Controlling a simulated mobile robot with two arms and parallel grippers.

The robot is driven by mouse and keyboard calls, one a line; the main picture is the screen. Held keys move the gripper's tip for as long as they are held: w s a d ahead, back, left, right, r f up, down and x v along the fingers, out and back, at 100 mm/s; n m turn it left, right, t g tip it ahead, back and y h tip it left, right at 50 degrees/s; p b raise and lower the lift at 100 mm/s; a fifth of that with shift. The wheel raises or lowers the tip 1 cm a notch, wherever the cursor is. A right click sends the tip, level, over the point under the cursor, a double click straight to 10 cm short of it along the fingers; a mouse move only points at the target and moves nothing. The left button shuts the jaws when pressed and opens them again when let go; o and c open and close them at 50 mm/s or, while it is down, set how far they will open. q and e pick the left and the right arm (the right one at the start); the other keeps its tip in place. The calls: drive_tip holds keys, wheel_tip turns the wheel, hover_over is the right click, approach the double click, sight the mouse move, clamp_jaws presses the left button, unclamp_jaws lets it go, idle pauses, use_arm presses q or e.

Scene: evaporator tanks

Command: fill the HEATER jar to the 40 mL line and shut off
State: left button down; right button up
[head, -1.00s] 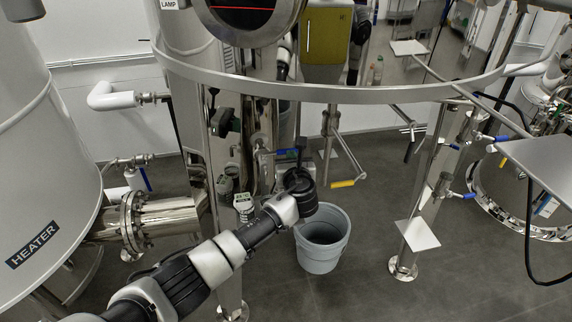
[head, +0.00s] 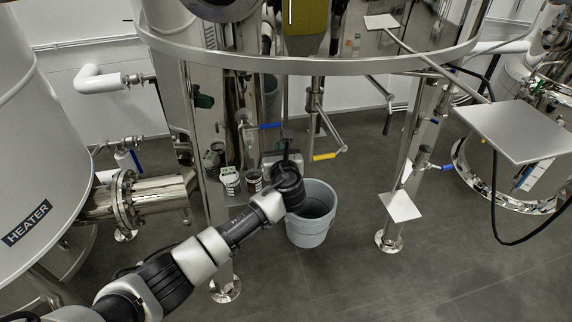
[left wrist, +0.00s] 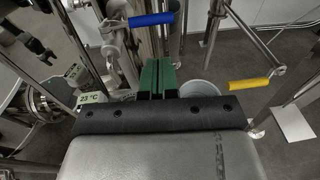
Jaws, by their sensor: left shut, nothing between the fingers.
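My left gripper (head: 287,150) is seen from behind in the head view, among the pipes above and left of the bucket. In the left wrist view its green fingers (left wrist: 157,78) are together with nothing between them. A blue valve handle (left wrist: 152,19) lies beyond the fingers, and a yellow handle (left wrist: 250,84) is to their right; both touch nothing of mine. Small jars with pale labels (head: 230,182) stand left of the gripper; their writing and levels are too small to read. One label in the wrist view reads 23 °C (left wrist: 91,98). My right gripper is not visible.
A grey bucket (head: 312,226) stands on the floor beside the gripper. The large tank marked HEATER (head: 45,170) is at the left. A steel leg with a white plate (head: 400,206) stands at the right. The floor at the front right is clear.

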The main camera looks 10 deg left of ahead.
use_arm(q)
drive_tip(key=d+v, duration=0.1)
drive_tip(key=v, duration=0.5)
drive_tip(key=s+a+f+n+g+h, duration=0.1)
drive_tip(key=s+a+f+n+g, duration=0.25)
drive_tip(key=f, duration=0.75)
drive_tip(key=s+a+f+n+g+h, duration=0.15)
drive_tip(key=s+f+n, duration=0.25)
drive_tip(key=s+f, duration=0.55)
drive_tip(key=s+a+f+n+g+h, duration=0.1)
drive_tip(key=s+a+f+n+g, duration=0.2)
drive_tip(key=f, duration=1.1)
drive_tip(key=s+a+f+n+g, duration=0.2)
drive_tip(key=s+f+n, duration=0.4)
drive_tip(key=s, duration=0.7)
drive_tip(key=s+a+f+n+g+h, duration=0.1)
drive_tip(key=s+f+n, duration=0.5)
drive_tip(key=s, duration=0.7)
drive_tip(key=s+a+f+n+g, duration=0.3)
drive_tip(key=s+f+n, duration=0.3)
drive_tip(key=s, duration=0.7)
drive_tip(key=shift+f+n+g+h, duration=0.2)
drive_tip(key=shift+n+g+h, duration=0.2)
drive_tip(key=shift+n, duration=0.35)
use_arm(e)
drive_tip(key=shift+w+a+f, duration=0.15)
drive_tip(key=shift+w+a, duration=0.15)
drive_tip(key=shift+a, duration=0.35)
